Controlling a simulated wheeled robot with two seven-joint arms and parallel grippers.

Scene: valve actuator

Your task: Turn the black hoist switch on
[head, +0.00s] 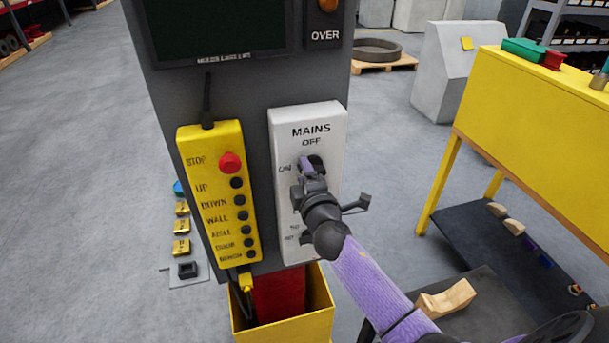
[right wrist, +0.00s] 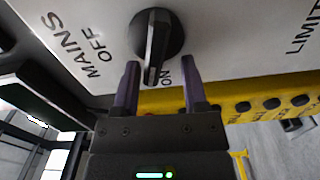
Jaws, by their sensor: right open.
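A white panel (head: 330,120) reads MAINS and OFF at its top, with ON lower left of that. A black rotary knob (head: 316,161) under these words is partly hidden by my right gripper (head: 308,164). In the right wrist view the knob (right wrist: 158,38) shows clearly. Its raised ridge runs downward between the two purple fingers, close to the ON label. My right gripper (right wrist: 160,70) is open, its fingertips on either side of the ridge with a gap at each side. My left gripper is not in view.
A yellow pendant (head: 215,195) with a red STOP button and several black buttons hangs close left of the panel. A lower black knob (head: 305,238) on the panel is partly covered by my arm. A yellow workbench (head: 540,110) stands at the right.

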